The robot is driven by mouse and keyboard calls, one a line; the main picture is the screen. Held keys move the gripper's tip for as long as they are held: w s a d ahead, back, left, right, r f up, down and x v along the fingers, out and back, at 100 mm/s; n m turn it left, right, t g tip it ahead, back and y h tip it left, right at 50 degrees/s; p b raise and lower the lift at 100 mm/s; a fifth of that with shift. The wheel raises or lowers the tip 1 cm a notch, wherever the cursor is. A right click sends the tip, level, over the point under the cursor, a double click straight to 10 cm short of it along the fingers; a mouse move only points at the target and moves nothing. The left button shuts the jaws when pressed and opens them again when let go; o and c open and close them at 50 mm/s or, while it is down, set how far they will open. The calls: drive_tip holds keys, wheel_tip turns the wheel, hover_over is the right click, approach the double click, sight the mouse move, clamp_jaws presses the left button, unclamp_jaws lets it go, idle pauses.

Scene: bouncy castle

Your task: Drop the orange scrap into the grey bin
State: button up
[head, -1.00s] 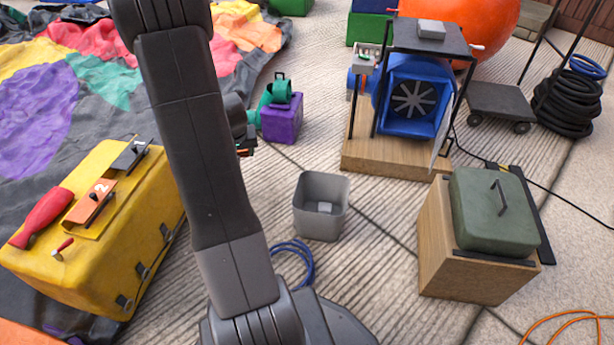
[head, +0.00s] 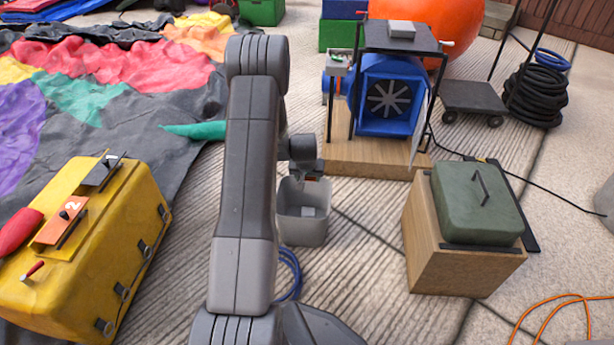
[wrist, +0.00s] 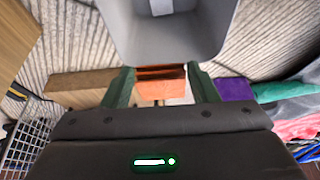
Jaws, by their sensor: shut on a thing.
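The orange scrap (wrist: 160,84) is held between the two dark green fingers of my gripper (wrist: 161,88) in the wrist view. In the head view my gripper (head: 309,174) appears over the far rim of the grey bin, and the scrap is mostly hidden. The grey bin (head: 303,228) stands open and upright on the paving. A small pale piece lies on its floor. In the wrist view the bin (wrist: 205,30) fills the top middle, its edge close to the scrap. I cannot tell the exact height above the rim.
A yellow case (head: 110,250) stands left, with tools on it. A blue blower (head: 388,98) on a wooden base is behind the bin. A wooden box (head: 455,255) with a green lid stands right. A blue coil (head: 290,272) lies near the bin's front.

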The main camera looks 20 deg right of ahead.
wheel_tip(320, 180, down, 5)
drive_tip(key=shift+f+b, duration=0.1)
drive_tip(key=shift+b, duration=1.15)
drive_tip(key=o, duration=1)
drive_tip(key=shift+o, duration=0.2)
drive_tip(key=p+v, duration=0.5)
drive_tip(key=v, duration=0.9)
drive_tip(key=shift+f, duration=0.1)
drive_tip(key=b+x, duration=0.6)
drive_tip(key=x, duration=0.9)
wheel_tip(320, 180, up, 5)
drive_tip(key=p, duration=0.3)
drive_tip(key=shift+s+a+r, duration=0.15)
drive_tip(key=shift+r, duration=0.05)
